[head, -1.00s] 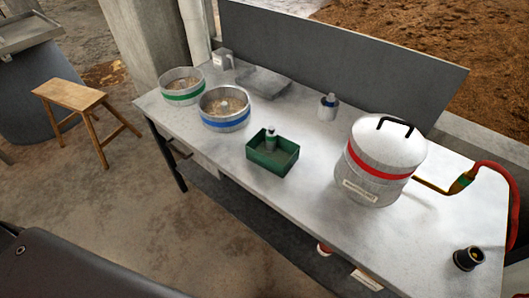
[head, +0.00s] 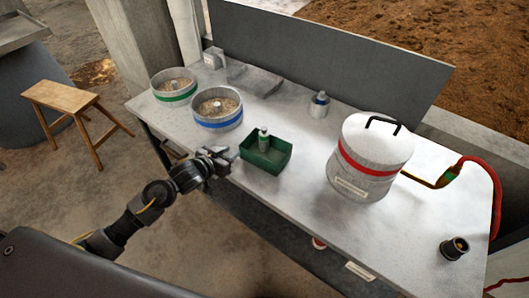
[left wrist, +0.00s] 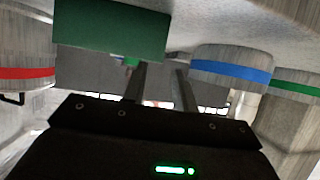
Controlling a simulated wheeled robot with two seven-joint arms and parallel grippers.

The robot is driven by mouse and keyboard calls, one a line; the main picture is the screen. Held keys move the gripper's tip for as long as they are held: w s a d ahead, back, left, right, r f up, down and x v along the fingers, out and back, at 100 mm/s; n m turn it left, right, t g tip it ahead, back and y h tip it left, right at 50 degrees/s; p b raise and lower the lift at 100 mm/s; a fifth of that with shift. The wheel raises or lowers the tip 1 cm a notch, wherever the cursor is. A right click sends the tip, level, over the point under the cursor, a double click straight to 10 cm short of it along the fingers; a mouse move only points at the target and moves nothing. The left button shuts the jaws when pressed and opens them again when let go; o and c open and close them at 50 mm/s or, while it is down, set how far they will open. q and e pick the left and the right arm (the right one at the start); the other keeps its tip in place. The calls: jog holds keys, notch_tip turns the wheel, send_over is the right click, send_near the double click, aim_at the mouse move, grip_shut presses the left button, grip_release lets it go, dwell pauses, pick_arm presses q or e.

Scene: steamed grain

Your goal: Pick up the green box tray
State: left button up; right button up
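The green box tray (head: 266,163) sits on the grey table near its front edge, with a small bottle (head: 263,137) standing in it. My left gripper (head: 226,156) is just left of the tray at the table's front edge, apart from it. In the left wrist view, which looks upside down, the tray (left wrist: 110,32) is at the upper left, beyond the fingers. My left gripper (left wrist: 158,85) is open there, with its two fingers apart and nothing between them. My right gripper is not in view.
A blue-banded pan (head: 218,110) and a green-banded pan (head: 174,87) of grain stand left of the tray. A red-banded lidded pot (head: 368,160) stands to the right. A white bottle (head: 319,106) is behind. A wooden stool (head: 61,97) is on the floor at left.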

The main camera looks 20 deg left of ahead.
aim_at(248, 136)
pick_arm(q)
jog(key=shift+h, duration=0.3)
jog(key=w, duration=0.3)
jog(key=w+d, duration=0.1)
jog(key=w, duration=0.2)
jog(key=shift+w+d, duration=0.2)
jog(key=shift+w, duration=0.05)
jog(key=shift+p+x, duration=0.9)
jog(key=shift+x, duration=1.75)
jog(key=shift+s+f, duration=0.1)
grip_shut()
jog(key=shift+t, duration=0.3)
